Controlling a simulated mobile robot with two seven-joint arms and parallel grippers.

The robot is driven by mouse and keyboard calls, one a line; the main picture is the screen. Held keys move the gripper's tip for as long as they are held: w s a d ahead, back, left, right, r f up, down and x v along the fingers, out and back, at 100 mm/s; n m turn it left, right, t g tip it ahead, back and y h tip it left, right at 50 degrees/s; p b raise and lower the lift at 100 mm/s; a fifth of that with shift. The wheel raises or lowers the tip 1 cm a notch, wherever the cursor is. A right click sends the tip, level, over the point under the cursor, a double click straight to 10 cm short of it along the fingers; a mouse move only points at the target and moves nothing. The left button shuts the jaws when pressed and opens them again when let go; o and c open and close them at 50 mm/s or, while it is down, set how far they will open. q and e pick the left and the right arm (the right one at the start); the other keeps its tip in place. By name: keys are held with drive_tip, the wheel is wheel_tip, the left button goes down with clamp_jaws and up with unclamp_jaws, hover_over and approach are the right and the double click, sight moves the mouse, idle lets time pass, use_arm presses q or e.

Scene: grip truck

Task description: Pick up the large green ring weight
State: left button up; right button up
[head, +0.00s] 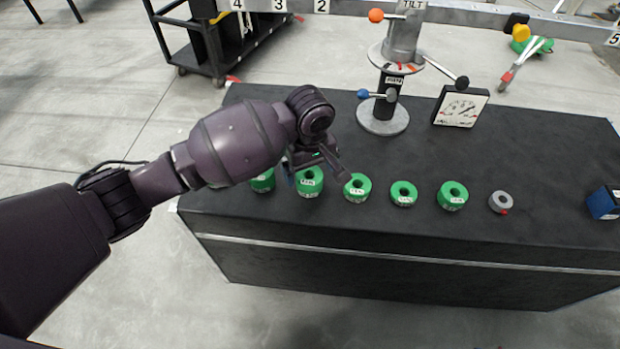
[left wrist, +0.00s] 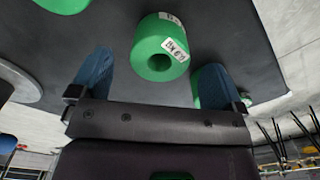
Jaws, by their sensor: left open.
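Several green ring weights with white labels stand in a row on the black table. The ring nearest under my left gripper (head: 316,163) is a tall green ring (head: 310,183), which looks among the largest. In the left wrist view a labelled green ring (left wrist: 160,50) shows beyond the gap between my blue fingers, with its hole visible. The left gripper is open and empty; whether the ring is between the fingertips I cannot tell. Another green ring (head: 262,181) is partly hidden by my arm. Further green rings stand to the right (head: 355,193), (head: 404,199) and (head: 452,201).
A small grey ring (head: 500,207) and a blue block (head: 604,203) lie further right on the black table (head: 330,240). A metal post with levers (head: 384,122) and a dial gauge (head: 462,107) stand behind the row. A black cart (head: 215,45) stands on the floor behind.

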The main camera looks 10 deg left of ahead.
sight(309, 176)
use_arm(q)
wheel_tip(309, 176, down, 3)
drive_tip(key=shift+a+f+b, duration=0.1)
drive_tip(key=shift+f+b, duration=0.05)
drive_tip(key=shift+b, duration=0.25)
drive_tip(key=shift+w+r, duration=0.1)
drive_tip(key=shift+r, duration=0.1)
drive_tip(key=c, duration=1.2)
drive_tip(key=shift+o, duration=0.2)
